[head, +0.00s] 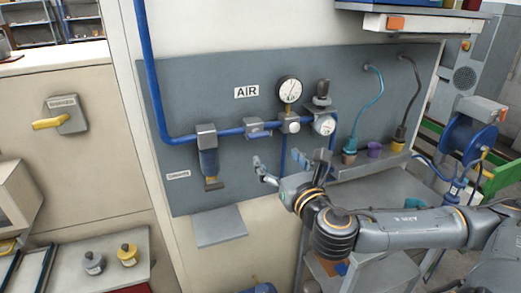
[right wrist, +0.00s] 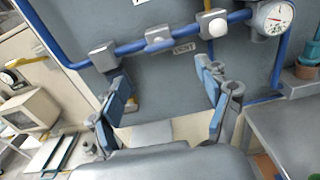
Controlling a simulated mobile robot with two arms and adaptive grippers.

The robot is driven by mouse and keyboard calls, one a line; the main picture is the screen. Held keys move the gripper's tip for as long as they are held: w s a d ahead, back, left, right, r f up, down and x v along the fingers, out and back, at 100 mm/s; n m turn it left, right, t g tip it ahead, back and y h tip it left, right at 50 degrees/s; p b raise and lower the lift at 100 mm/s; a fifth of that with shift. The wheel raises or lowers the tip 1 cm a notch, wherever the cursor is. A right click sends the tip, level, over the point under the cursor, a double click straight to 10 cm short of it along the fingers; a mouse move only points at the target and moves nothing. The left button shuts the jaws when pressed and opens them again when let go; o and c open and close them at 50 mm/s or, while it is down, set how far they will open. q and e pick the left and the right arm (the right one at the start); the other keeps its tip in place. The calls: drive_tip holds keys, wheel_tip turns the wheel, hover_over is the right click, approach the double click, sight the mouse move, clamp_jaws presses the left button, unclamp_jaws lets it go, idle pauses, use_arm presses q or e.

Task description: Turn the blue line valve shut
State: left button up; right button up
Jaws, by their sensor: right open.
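The blue line (head: 225,133) runs down the wall panel and then right. My left gripper is not in view.
A filter unit (head: 208,155) hangs left of the block. A round gauge (head: 289,90) and a regulator (head: 323,122) stand to its right. A shelf with coloured cups (head: 375,150) juts out right. A yellow-handled switch (head: 62,117) is far left.

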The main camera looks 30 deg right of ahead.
sight(260, 136)
drive_tip(key=p+x, duration=0.2)
drive_tip(key=x, duration=0.8)
drive_tip(key=shift+w+r, duration=0.15)
drive_tip(key=shift+w, duration=0.6)
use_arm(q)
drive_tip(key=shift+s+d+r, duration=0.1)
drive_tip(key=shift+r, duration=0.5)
use_arm(e)
drive_tip(key=c, duration=1.2)
drive_tip(key=shift+o, duration=0.2)
